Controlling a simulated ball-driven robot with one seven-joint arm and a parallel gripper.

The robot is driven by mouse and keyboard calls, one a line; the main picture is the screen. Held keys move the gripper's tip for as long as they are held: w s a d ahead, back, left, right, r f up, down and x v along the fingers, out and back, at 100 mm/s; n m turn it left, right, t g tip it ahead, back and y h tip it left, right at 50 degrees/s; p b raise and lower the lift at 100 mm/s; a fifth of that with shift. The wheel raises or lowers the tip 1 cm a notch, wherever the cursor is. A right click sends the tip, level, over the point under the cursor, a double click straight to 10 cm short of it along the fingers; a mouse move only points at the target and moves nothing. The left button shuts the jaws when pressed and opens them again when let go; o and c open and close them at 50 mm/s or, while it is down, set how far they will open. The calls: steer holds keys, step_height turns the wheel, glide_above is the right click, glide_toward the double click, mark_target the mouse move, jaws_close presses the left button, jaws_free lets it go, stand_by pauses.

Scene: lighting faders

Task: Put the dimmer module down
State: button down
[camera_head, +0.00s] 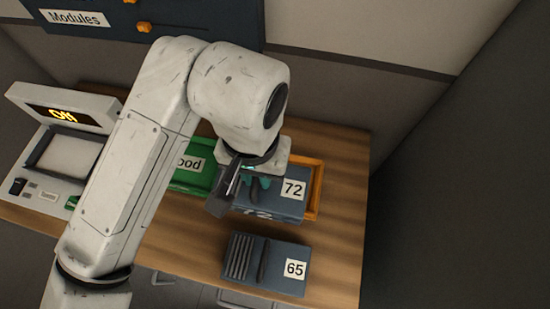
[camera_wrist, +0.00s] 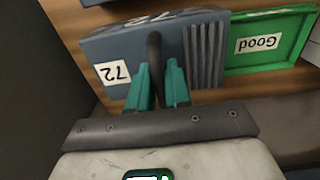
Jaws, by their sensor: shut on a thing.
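My gripper (camera_head: 258,182) is shut on the dark handle of a blue-grey dimmer module (camera_head: 290,208) labelled 72. In the wrist view the teal fingers (camera_wrist: 160,85) close around the handle (camera_wrist: 154,50), with the label and vent ribs of this module (camera_wrist: 118,48) on either side. The module is at the orange tray (camera_head: 318,178), covering most of it. I cannot tell whether it rests or hangs just above. My arm hides part of it in the head view. A second module (camera_head: 275,279), labelled 65, lies nearer the table's front edge.
A green tray (camera_head: 190,182) labelled Good lies left of the orange tray, partly behind my arm. A white device (camera_head: 75,155) with a lit display stands at the table's left. The wooden table (camera_head: 345,175) is bare along its right side. A "Modules" cabinet (camera_head: 200,15) is behind.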

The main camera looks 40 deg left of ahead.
steer(key=w+a+f+p, duration=0.2)
steer(key=w+f, duration=0.4)
steer(key=f, duration=0.4)
steer(key=shift+w+a, duration=0.3)
steer(key=shift+a, duration=0.2)
steer(key=c, duration=1.1)
jaws_free()
steer(key=shift+o, duration=0.2)
step_height(320, 180, up, 12)
steer(key=b, duration=0.1)
steer(key=shift+b, duration=0.4)
